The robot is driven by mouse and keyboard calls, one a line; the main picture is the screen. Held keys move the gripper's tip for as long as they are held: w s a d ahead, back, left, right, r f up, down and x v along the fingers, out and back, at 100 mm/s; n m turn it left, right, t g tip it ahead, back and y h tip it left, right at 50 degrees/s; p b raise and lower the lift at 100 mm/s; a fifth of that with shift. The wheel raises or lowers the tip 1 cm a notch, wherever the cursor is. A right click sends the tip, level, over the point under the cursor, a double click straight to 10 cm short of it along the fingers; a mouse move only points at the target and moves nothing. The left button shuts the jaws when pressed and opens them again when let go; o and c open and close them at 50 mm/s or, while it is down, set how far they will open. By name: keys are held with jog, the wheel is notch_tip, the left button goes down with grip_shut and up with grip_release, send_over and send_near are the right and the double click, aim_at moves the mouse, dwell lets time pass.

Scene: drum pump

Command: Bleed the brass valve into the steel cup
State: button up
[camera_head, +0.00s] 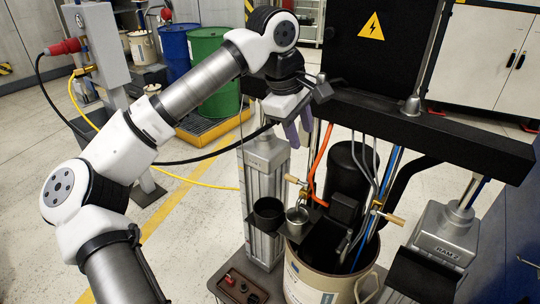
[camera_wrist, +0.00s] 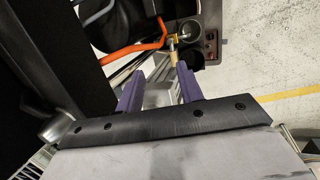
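My gripper (camera_head: 297,130) hangs above the pump, its purple fingers pointing down. In the wrist view the two fingers (camera_wrist: 159,88) are spread apart with nothing held between them. A brass valve (camera_head: 304,192) with a wooden handle sits at the lower end of the orange hose, below my gripper. The brass valve also shows beyond the fingertips in the wrist view (camera_wrist: 173,44). The steel cup (camera_head: 297,214) stands upright on a small dark shelf, just below the valve. In the wrist view the cup (camera_wrist: 187,29) is partly hidden by the valve.
A black round holder (camera_head: 268,208) is left of the cup. A second wooden-handled valve (camera_head: 378,204) is to the right. The drum (camera_head: 306,284) is below, between grey columns marked as rams. A black crossbeam (camera_head: 430,133) runs right of my gripper. A red-button box (camera_head: 238,286) is at lower left.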

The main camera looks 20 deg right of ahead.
aim_at(288, 175)
jog(key=shift+y, duration=0.8)
jog(key=w+f+p, duration=0.1)
jog(key=f, duration=0.3)
jog(key=w+f+p, duration=0.1)
jog(key=f, duration=0.4)
jog(key=w+f+p, duration=0.1)
jog(key=w+f, duration=0.1)
jog(key=f, duration=0.3)
jog(key=shift+w+a+f+p, duration=0.1)
jog(key=shift+a+f+p, duration=0.05)
jog(key=shift+a+p, duration=0.15)
grip_shut()
